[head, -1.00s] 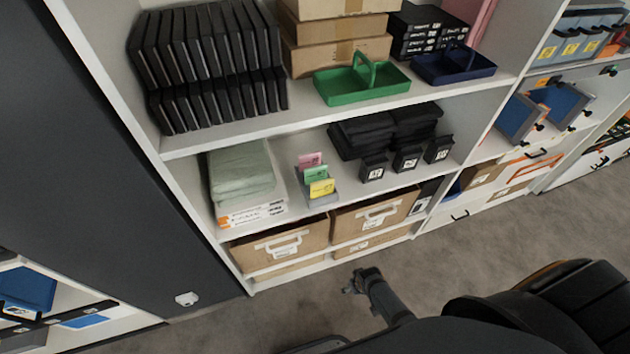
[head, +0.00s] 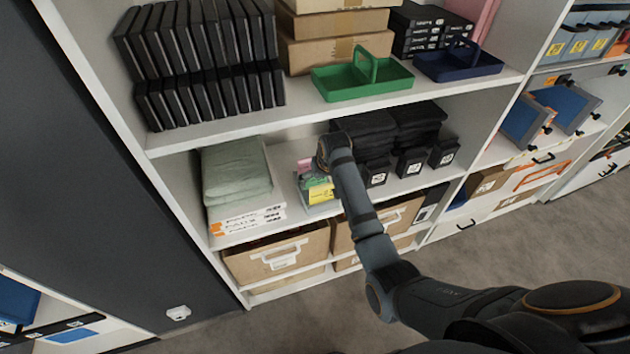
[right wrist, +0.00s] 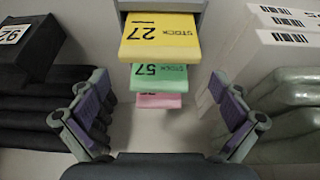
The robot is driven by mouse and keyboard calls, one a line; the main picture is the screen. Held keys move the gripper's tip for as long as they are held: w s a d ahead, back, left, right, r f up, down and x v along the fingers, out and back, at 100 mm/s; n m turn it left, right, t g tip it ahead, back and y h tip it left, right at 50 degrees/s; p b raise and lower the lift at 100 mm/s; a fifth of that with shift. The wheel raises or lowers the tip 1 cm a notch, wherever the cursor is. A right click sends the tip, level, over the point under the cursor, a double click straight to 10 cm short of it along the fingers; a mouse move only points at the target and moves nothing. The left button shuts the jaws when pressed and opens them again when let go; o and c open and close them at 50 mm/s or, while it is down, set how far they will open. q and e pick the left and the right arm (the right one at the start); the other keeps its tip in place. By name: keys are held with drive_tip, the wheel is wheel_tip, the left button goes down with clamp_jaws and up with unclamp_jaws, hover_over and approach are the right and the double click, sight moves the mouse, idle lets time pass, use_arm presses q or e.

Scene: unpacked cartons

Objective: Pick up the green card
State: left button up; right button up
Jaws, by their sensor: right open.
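The green card (right wrist: 158,77), marked 57, stands between a yellow card (right wrist: 158,38) marked 27 and a pink card (right wrist: 158,101) in a small grey holder (head: 322,208) on the middle shelf. In the head view the green card (head: 312,182) is partly hidden by my right gripper (head: 318,170). In the right wrist view my right gripper (right wrist: 159,98) is open, with one finger on each side of the card row. Nothing is held between its fingers. My left gripper is not in view.
Stacked black cloth (head: 362,128) and small black numbered boxes (head: 412,160) stand right of the holder. Folded green-grey fabric (head: 235,172) lies to its left. The upper shelf, with a green tray (head: 385,80), is above; brown bins (head: 275,257) are below.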

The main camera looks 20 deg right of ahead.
sight(315, 182)
drive_tip(key=shift+w, duration=1.65)
drive_tip(key=x, duration=0.5)
drive_tip(key=shift+w+f+b, duration=0.1)
drive_tip(key=shift+b, duration=0.3)
drive_tip(key=c, duration=1)
drive_tip(key=shift+c, duration=0.2)
